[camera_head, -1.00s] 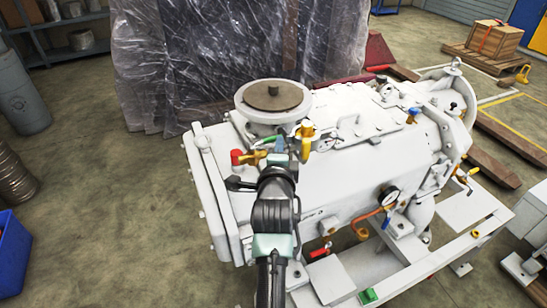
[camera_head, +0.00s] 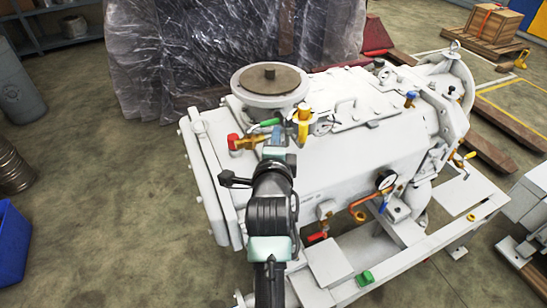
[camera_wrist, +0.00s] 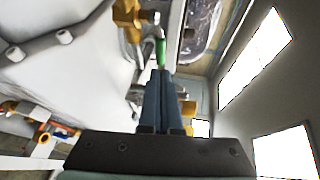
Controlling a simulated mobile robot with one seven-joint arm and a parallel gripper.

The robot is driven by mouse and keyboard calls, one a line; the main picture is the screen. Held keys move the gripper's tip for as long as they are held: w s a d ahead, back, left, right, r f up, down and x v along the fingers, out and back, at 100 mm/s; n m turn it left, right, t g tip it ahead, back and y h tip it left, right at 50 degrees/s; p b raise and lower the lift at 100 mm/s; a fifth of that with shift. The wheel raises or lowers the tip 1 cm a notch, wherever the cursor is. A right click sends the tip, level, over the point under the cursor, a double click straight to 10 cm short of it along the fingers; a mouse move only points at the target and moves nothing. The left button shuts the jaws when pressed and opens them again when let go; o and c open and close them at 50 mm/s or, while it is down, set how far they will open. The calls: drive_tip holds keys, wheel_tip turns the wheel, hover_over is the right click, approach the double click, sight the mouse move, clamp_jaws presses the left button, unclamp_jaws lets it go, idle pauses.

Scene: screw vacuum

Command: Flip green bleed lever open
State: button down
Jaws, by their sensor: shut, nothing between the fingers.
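The green bleed lever (camera_head: 265,123) is a small green handle on top of the white vacuum machine (camera_head: 340,155), just below the round flange. It lies between a red-handled brass valve (camera_head: 240,142) and a yellow valve (camera_head: 303,122). My gripper (camera_head: 277,129) is shut and empty, with its tips close beside the lever's right end. In the wrist view the shut fingers (camera_wrist: 160,73) point at the green lever (camera_wrist: 160,52), which stands just past the tips. I cannot tell whether they touch. My fingers hide part of the lever's surroundings.
The round flange (camera_head: 270,80) rises just behind the lever. A brass fitting (camera_wrist: 130,18) is close to the fingers' left in the wrist view. A pressure gauge (camera_head: 386,180) sits on the machine's front side. A plastic-wrapped load (camera_head: 220,50) stands behind.

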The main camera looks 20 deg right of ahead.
drive_tip(key=v, duration=0.9)
drive_tip(key=shift+b, duration=0.4)
